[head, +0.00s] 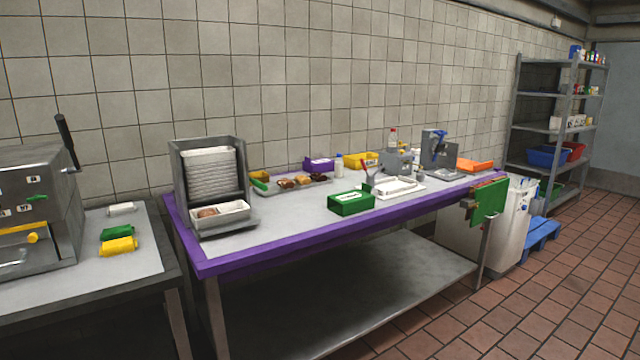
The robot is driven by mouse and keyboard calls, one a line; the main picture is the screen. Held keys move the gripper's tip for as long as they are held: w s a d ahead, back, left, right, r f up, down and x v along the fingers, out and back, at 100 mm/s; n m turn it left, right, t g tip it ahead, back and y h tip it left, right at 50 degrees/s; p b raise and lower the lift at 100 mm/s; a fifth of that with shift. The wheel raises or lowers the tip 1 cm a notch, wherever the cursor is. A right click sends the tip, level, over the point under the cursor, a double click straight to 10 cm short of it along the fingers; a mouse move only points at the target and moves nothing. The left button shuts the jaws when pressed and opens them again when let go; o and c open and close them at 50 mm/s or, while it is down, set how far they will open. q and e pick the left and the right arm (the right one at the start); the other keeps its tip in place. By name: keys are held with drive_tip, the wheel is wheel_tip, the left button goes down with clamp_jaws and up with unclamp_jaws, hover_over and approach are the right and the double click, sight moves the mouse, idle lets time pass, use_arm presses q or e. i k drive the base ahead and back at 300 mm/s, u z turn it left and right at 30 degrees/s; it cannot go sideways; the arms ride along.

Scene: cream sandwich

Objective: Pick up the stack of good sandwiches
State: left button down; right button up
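No stack that I can clearly make out as sandwiches is in view. A brown, bread-like item (207,212) lies in a white tray (236,212) at the front of a grey metal dispenser (174,170) on the purple-edged table (290,236). Behind and to the right, several small brown and dark food pieces (302,182) lie on a flat grey tray (321,179). They are too small to tell what they are. Neither of my grippers is in view.
A green box (351,203), a white tray (398,188) and grey machines (439,151) stand farther right on the table. A grey machine (38,205) stands on the left table with yellow and green items (118,246).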

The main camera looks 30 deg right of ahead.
sight(285, 183)
drive_tip(key=z, duration=0.95)
drive_tip(key=i, duration=1)
drive_tip(key=z, duration=0.45)
drive_tip(key=i, duration=1.1)
drive_tip(key=u, duration=0.5)
